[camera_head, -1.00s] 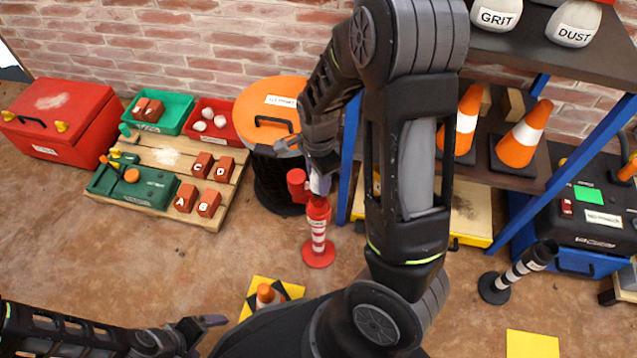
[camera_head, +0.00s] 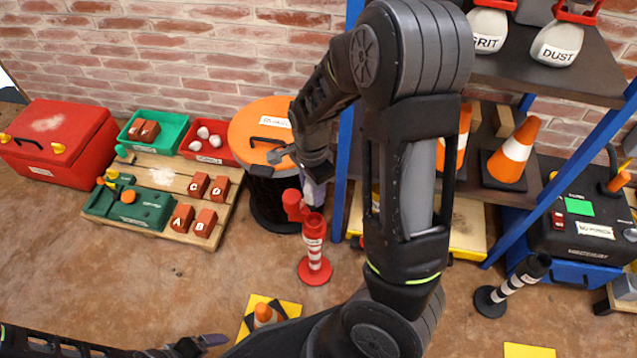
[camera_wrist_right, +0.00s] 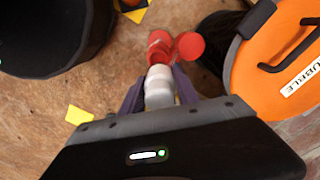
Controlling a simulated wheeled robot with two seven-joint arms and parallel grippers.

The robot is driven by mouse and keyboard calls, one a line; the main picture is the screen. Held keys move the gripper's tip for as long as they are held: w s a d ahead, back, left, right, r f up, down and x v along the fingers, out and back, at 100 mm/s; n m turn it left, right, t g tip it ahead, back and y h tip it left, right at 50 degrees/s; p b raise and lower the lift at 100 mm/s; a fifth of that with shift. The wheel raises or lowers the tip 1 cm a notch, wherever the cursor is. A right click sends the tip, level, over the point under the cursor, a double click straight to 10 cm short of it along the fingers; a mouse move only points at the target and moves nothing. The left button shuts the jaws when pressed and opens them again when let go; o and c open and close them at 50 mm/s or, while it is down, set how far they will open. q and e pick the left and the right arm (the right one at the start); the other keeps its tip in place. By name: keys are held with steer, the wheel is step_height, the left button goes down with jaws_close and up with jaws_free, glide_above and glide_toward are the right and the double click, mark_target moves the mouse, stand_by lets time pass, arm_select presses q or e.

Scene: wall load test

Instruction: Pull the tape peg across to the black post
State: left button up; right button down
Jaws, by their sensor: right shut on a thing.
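The red post (camera_head: 315,237) with white bands stands upright on a round red base at the middle of the head view. My right gripper (camera_head: 314,192) is just above and behind its top, shut on the tape peg. In the right wrist view the peg is a short white cylinder (camera_wrist_right: 160,86) between my right fingertips (camera_wrist_right: 159,92). The black post (camera_head: 512,286) with white bands stands at the right. My left gripper (camera_head: 204,345) is low at the left, its jaw gap unclear.
An orange-lidded bin (camera_head: 262,125) stands close behind the red post. A blue-framed shelf (camera_head: 540,75) with cones is at the back right. A wooden pallet (camera_head: 165,172) with bricks lies left. A yellow mat (camera_head: 285,311) with a cone is in front. Floor between the posts is partly hidden by my arm.

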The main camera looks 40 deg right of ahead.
steer(key=w+a+r+n, duration=0.6)
steer(key=w+r+n, duration=0.1)
steer(key=r+n, duration=0.2)
steer(key=w+a+r+n, duration=0.7)
steer(key=r+n, duration=0.3)
steer(key=r, duration=0.1)
steer(key=shift+w+a, duration=0.3)
